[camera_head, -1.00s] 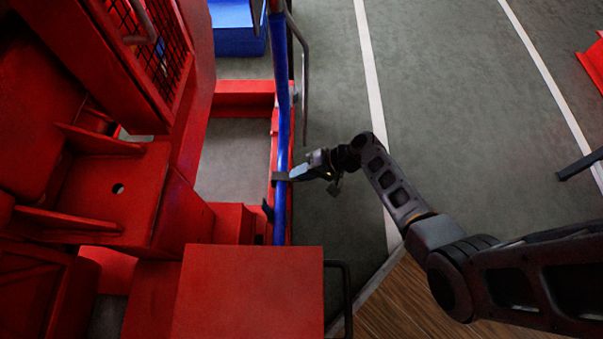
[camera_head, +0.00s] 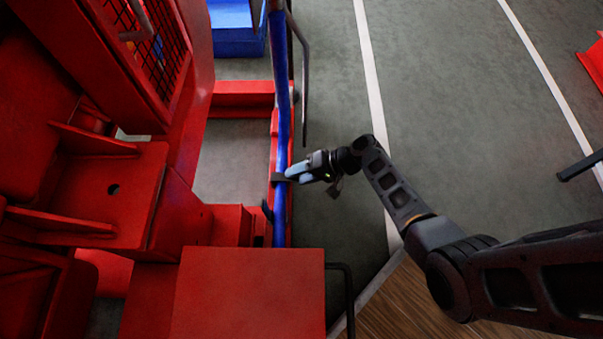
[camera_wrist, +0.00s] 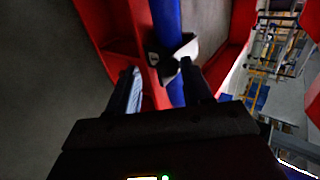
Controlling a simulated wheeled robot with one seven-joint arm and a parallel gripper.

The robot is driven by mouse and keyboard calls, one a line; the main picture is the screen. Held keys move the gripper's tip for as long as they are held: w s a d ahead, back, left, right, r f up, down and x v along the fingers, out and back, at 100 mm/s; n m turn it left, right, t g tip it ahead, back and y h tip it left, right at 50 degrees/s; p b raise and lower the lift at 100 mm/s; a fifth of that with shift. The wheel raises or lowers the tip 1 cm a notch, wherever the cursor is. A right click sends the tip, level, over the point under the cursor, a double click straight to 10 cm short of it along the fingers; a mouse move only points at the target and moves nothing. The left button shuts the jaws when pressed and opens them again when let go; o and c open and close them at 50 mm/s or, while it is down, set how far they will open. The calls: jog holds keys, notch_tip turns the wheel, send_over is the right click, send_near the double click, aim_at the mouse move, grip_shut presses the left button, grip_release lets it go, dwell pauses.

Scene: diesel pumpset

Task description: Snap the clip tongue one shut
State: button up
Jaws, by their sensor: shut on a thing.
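A blue hose (camera_head: 283,110) runs along the red frame. A dark clip tongue (camera_head: 279,178) sits across the hose at my gripper (camera_head: 288,176). My gripper reaches it from the right and is shut on the tongue. In the wrist view the fingers (camera_wrist: 162,88) stand on either side of the dark tongue (camera_wrist: 168,68), with the blue hose (camera_wrist: 167,18) behind it. A pale grey bracket part (camera_wrist: 187,50) shows beside the tongue. The exact contact between fingertips and tongue is too dark to make out. A second dark clip piece (camera_head: 267,210) stands off the hose's left side, lower down.
Red machine housing (camera_head: 110,195) fills the left, and a red box top (camera_head: 250,290) stands in front. A dark bent rail (camera_head: 303,85) rises right of the hose. Open grey floor (camera_head: 460,120) lies to the right. A blue block (camera_head: 236,38) stands at the back.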

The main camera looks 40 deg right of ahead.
jog(key=shift+s+a+f, duration=0.2)
jog(key=shift+s+f, duration=0.25)
jog(key=shift+s, duration=0.1)
jog(key=w+p+v, duration=0.1)
jog(key=p+v, duration=0.2)
jog(key=v, duration=0.5)
jog(key=shift+d+r+p, duration=0.2)
jog(key=shift+r+p, duration=0.1)
jog(key=shift+r, duration=0.05)
jog(key=shift+w, duration=0.1)
